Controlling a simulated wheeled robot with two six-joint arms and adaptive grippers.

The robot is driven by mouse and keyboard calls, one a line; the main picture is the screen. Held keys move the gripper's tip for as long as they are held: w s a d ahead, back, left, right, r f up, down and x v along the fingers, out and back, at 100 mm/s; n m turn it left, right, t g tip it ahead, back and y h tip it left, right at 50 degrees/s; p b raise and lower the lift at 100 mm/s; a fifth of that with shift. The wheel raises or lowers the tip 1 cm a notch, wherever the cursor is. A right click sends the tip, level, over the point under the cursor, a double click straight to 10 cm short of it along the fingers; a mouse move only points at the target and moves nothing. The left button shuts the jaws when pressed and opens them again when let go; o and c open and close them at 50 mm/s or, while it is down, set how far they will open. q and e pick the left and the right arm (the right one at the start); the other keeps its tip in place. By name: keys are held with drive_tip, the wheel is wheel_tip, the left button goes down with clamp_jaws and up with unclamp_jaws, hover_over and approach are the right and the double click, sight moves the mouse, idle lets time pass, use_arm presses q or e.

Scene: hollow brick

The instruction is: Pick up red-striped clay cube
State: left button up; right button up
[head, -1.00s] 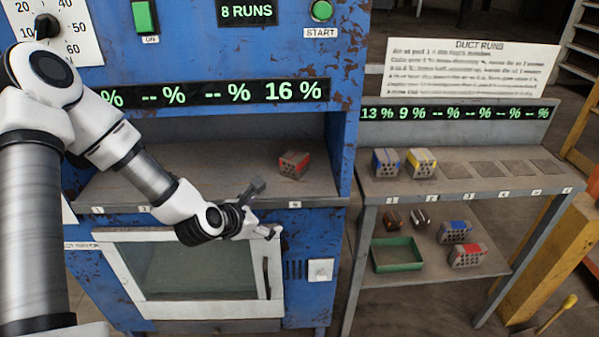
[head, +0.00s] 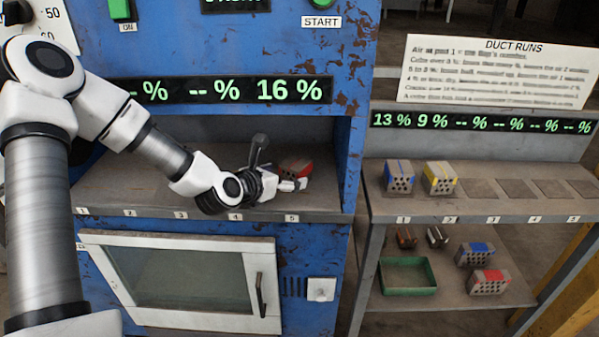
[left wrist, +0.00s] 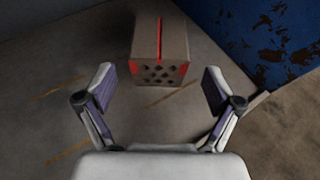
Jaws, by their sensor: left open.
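A red-striped clay cube (head: 297,167) sits on the grey shelf of the blue machine, near slot 5. My left gripper (head: 292,184) is just in front of it and hides its lower part. In the left wrist view, the cube (left wrist: 160,46) lies ahead of the open, empty fingers, roughly centred between them. Its holed end faces the gripper, and a red stripe runs along its top. I see no finger touching it. Another red-marked block (head: 489,281) lies on the lower shelf at right. My right gripper is not in view.
The blue machine's side wall (head: 349,160) stands close to the right of the cube. The shelf to the left is bare. A side rack (head: 465,211) holds a blue-striped (head: 399,176) and a yellow-striped block (head: 440,178). A green tray (head: 408,291) stands below.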

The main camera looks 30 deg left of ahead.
use_arm(q)
drive_tip(key=x, duration=0.5)
drive_tip(key=shift+w+f, duration=0.15)
drive_tip(key=shift+w, duration=0.2)
drive_tip(key=shift+s, duration=0.15)
drive_tip(key=shift+c, duration=1)
drive_tip(key=c, duration=1)
drive_tip(key=shift+c, duration=0.2)
drive_tip(key=shift+r, duration=0.25)
